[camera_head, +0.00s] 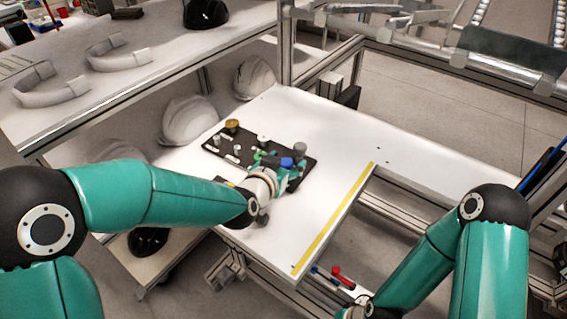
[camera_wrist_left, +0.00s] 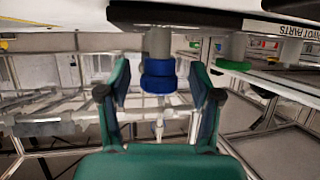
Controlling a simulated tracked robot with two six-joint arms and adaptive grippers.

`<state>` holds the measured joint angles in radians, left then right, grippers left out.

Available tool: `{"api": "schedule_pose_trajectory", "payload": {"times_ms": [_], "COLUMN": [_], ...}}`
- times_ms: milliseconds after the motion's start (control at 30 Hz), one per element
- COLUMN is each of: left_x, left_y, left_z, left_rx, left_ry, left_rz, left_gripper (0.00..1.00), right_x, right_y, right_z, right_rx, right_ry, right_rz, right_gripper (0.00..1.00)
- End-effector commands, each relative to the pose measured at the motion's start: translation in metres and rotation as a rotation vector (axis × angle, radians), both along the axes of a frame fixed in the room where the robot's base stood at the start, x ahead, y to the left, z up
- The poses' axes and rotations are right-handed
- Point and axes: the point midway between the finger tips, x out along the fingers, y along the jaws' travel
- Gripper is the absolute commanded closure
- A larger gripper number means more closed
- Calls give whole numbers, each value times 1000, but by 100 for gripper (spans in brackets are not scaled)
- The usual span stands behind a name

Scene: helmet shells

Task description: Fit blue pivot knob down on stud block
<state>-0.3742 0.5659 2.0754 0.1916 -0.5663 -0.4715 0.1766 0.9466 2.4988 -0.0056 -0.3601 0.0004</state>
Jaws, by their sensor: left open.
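The blue pivot knob (camera_head: 286,162) is at the right part of the dark board in the head view. In the left wrist view, which looks upside down, the blue knob (camera_wrist_left: 158,82) sits at the end of a grey post, the stud block (camera_wrist_left: 159,42), which joins the board. My left gripper (camera_head: 284,170) is open at the knob. Its fingers show on both sides of the knob in the wrist view, with gaps on each side. I cannot tell how far the knob is seated. My right gripper is outside the picture; only the right arm shows.
The dark board (camera_head: 219,151) on the white table carries several posts, a yellow-brown knob (camera_head: 232,125) and a green part (camera_head: 258,155). A green ring (camera_wrist_left: 233,65) is beside the blue knob. White helmet shells (camera_head: 187,120) stand behind. The table's right part is clear.

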Motion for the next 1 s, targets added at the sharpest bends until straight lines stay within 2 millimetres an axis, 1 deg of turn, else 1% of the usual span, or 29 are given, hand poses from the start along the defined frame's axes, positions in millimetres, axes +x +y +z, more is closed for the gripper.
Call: {"api": "schedule_pose_trajectory", "payload": {"times_ms": [167,200,367,500,533,833,1000], "left_x": [0,0,0,0,0,0,0], "left_y": [0,0,0,0,0,0,1], "left_z": [0,0,0,0,0,1,11], "left_rx": [0,0,0,0,0,0,-1], "left_ry": [0,0,0,0,0,-1,-2], "left_rz": [0,0,0,0,0,1,2], "left_gripper": [36,38,64,88,91,91,91], "right_x": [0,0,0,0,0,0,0], "right_y": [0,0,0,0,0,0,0], "right_z": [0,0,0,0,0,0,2], "right_rx": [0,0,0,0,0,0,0], "right_ry": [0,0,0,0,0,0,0], "right_rz": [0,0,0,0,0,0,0], "right_gripper": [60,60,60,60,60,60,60]}}
